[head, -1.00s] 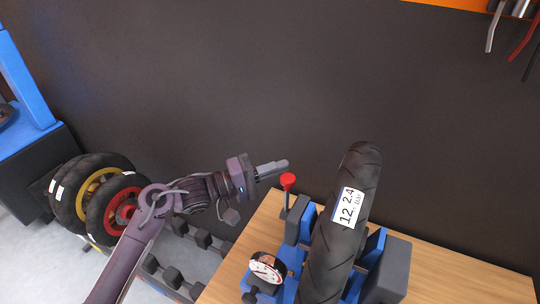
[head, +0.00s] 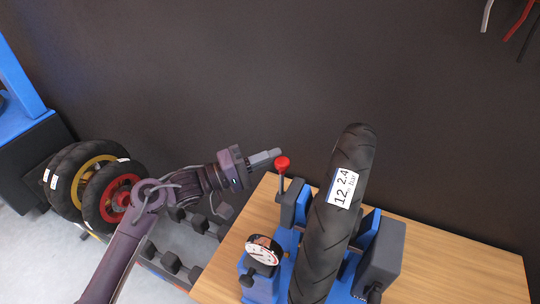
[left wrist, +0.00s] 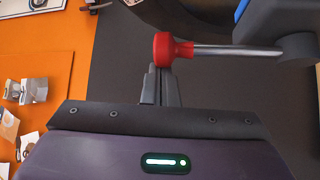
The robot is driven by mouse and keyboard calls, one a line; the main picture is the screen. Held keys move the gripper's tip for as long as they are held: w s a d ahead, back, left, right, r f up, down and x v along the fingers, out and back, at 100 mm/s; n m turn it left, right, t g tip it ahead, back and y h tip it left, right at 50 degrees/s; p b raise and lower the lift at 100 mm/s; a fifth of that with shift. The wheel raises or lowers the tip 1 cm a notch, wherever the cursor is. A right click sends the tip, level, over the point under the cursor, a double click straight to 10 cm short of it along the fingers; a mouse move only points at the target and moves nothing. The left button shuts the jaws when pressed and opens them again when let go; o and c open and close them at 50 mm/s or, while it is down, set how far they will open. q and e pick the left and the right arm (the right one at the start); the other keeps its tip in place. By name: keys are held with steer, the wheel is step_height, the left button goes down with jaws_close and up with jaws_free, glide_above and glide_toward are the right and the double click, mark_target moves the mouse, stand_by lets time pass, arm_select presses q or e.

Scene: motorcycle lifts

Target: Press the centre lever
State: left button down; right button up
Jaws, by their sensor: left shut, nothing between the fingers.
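The lever has a red knob (head: 282,163) on a thin metal rod and rises from the blue and black tyre stand (head: 287,213) on the wooden bench. My left gripper (head: 265,156) is shut and empty, with its fingertips just left of the knob and at about its height. In the left wrist view the red knob (left wrist: 164,49) lies just past the tips of the shut fingers (left wrist: 161,75), its rod running right. I cannot tell whether the tips touch the knob. My right gripper is not in view.
A black tyre (head: 325,240) with a white label stands upright in the stand, right of the lever. A round gauge (head: 264,250) sits in front. Wheels (head: 112,198) and a dumbbell rack (head: 170,262) are at the left. The bench's right side (head: 450,265) is clear.

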arm_select(q)
steer(key=shift+s, duration=0.1)
steer(key=s+a+f+m+g+h+b, duration=0.4)
steer(key=s+m+g+h+b, duration=0.3)
steer(key=m+b, duration=0.7)
steer(key=shift+s+f+g+h+b, duration=0.4)
steer(key=shift+s+f+h, duration=0.15)
steer(key=shift+s, duration=0.5)
